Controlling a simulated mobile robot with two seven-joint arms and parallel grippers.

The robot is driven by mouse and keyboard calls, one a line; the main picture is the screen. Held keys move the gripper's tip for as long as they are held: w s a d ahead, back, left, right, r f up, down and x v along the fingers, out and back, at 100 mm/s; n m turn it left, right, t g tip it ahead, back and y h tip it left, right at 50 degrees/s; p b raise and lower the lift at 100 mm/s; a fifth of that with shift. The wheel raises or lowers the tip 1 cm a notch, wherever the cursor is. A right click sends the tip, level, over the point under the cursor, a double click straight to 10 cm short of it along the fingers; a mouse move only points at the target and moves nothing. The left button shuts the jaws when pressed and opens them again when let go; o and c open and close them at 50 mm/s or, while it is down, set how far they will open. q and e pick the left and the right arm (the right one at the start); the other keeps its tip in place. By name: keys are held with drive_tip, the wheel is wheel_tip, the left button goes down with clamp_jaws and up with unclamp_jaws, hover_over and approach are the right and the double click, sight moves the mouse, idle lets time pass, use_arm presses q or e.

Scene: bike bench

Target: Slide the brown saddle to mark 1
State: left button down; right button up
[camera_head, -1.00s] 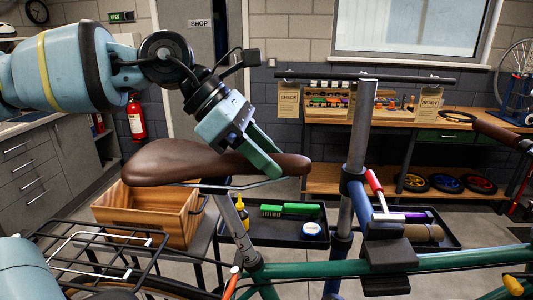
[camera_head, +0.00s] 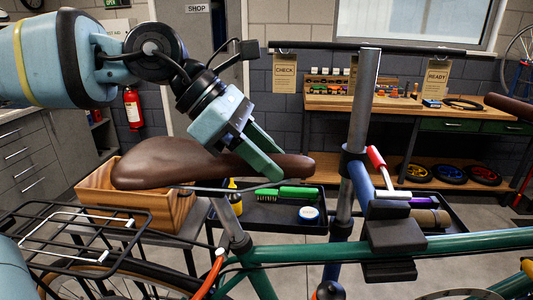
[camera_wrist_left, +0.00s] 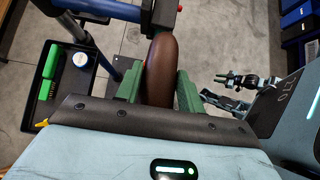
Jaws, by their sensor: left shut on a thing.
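The brown saddle (camera_head: 190,164) sits at the top of a silver seatpost (camera_head: 228,220) on the green bike frame (camera_head: 420,243). My left gripper (camera_head: 262,152) is shut on the saddle toward its narrow nose, one green finger showing on the near side. In the left wrist view, both green fingers flank the saddle (camera_wrist_left: 162,68). A short length of bare post shows between the saddle and the frame's collar. I cannot make out any numbered mark on it.
A black rack (camera_head: 75,232) is at the lower left, beside a wooden crate (camera_head: 93,183). A black tray (camera_head: 270,217) with brushes and a blue-white tin lies behind the saddle. The work-stand post (camera_head: 362,110) rises right of the nose. A bench (camera_head: 400,108) stands behind.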

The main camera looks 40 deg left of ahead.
sight(229, 152)
use_arm(q)
drive_tip(key=shift+s+f, duration=0.1)
drive_tip(key=shift+f, duration=0.2)
drive_tip(key=c, duration=1.2)
unclamp_jaws()
drive_tip(key=o, duration=0.3)
drive_tip(key=shift+d, duration=0.1)
drive_tip(key=shift+r, duration=0.1)
drive_tip(key=shift+v, duration=3.9)
